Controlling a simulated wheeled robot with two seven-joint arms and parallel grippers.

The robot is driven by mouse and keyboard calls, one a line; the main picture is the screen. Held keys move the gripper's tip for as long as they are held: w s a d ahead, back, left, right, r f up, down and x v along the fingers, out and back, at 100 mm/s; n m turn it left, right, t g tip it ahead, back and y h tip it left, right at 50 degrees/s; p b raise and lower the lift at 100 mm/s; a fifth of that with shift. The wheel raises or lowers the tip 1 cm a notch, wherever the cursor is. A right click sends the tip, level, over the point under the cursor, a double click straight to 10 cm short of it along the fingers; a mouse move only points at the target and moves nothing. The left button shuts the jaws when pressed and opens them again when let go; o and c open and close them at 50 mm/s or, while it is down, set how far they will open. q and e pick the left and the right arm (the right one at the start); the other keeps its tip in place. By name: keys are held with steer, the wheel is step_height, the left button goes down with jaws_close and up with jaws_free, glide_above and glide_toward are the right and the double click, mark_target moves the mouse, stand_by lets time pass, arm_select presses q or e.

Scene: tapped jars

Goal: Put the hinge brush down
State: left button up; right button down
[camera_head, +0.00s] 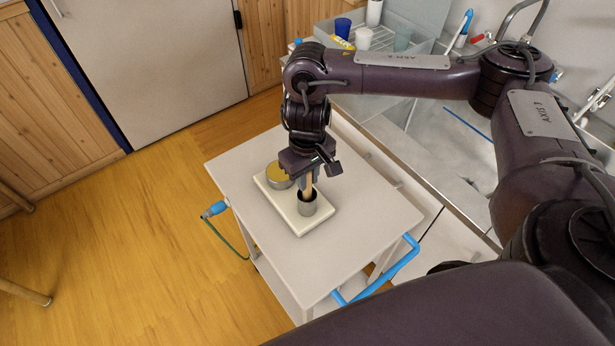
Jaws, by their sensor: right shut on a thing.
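My right gripper (310,172) points straight down over the small white cart table. It is shut on the wooden handle of the hinge brush (307,188). The brush is upright, and its lower end is hidden inside a small metal jar (306,206). That jar stands on a cream board (301,228) on the table. A second round jar (279,174) with a yellow top stands on the board just behind and left of the gripper. My left gripper is not in view.
The white cart table (345,255) has bare room around the board. A blue handle (390,270) is at its front right, and a blue-ended tool with a green cord (215,209) is at its left edge. A sink counter with a bin of cups (363,38) lies behind right.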

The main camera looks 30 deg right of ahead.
steer(key=c, duration=1.3)
jaws_free()
steer(key=shift+f, duration=0.1)
step_height(320, 180, up, 12)
steer(key=p, duration=0.2)
steer(key=shift+p, duration=0.3)
